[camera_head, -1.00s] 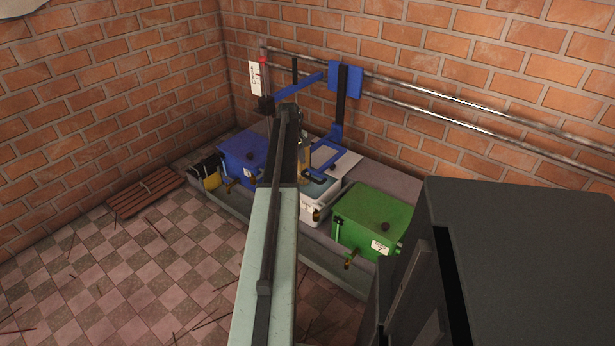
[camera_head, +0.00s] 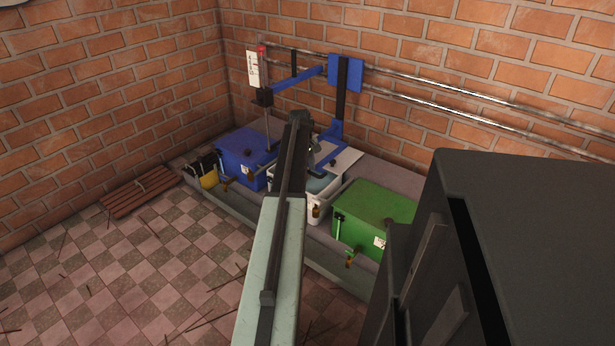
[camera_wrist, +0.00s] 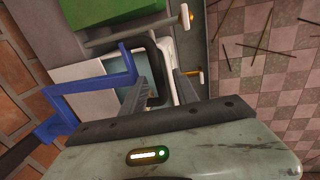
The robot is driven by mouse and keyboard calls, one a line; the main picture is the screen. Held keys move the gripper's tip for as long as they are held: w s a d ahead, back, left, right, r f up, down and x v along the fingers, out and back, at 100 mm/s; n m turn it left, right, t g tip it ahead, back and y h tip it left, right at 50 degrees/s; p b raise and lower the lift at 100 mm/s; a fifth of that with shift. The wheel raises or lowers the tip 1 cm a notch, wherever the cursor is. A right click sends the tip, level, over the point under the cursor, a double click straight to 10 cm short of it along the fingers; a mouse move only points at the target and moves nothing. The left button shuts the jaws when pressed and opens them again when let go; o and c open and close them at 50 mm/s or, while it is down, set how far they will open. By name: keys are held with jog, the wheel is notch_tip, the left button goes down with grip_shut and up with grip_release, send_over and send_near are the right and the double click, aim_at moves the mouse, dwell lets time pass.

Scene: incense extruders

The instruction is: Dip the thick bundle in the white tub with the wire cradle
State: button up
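The white tub (camera_head: 320,204) stands between a blue and a green tub, with greyish-blue liquid (camera_head: 322,184) inside. In the wrist view the white tub (camera_wrist: 167,50) lies just beyond my gripper (camera_wrist: 160,80), whose two grey fingers are apart over its near part. In the head view my arm covers the tub's left part and most of the gripper. A blue bracket (camera_wrist: 95,83) reaches over the tub's side. I cannot make out the wire cradle or the thick bundle.
The green tub (camera_head: 376,214) is right of the white one, the blue tub (camera_head: 240,150) left. A blue post with an arm (camera_head: 340,95) rises behind. Brass taps (camera_head: 350,258) stick out in front. A wooden slatted mat (camera_head: 140,194) lies on the open checkered floor at left.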

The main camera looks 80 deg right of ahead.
jog(key=shift+r, duration=0.1)
grip_shut()
jog(key=shift+w+a, duration=0.1)
jog(key=shift+a, duration=0.05)
dwell(1.1)
